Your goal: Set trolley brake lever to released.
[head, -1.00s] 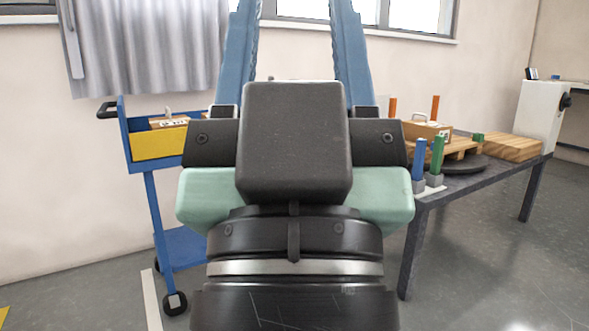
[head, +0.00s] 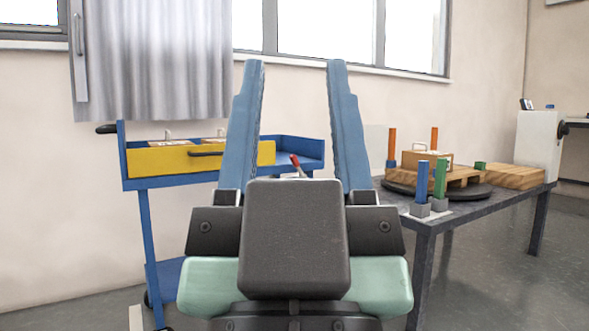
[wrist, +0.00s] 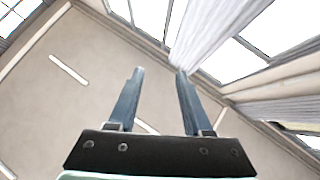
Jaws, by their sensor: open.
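The blue trolley (head: 300,144) with a yellow front panel (head: 158,160) stands at the left in the head view. A red-tipped lever (head: 295,161) rises at its right end and shows between my gripper's fingers; its lower part is hidden behind my gripper. I take it for the brake lever, and its setting cannot be told. My gripper (head: 296,66) is open and empty, with its two long blue fingers pointing up in front of the trolley.
A grey curtain (head: 150,65) hangs on the back wall. Some floor shows bare at the right.

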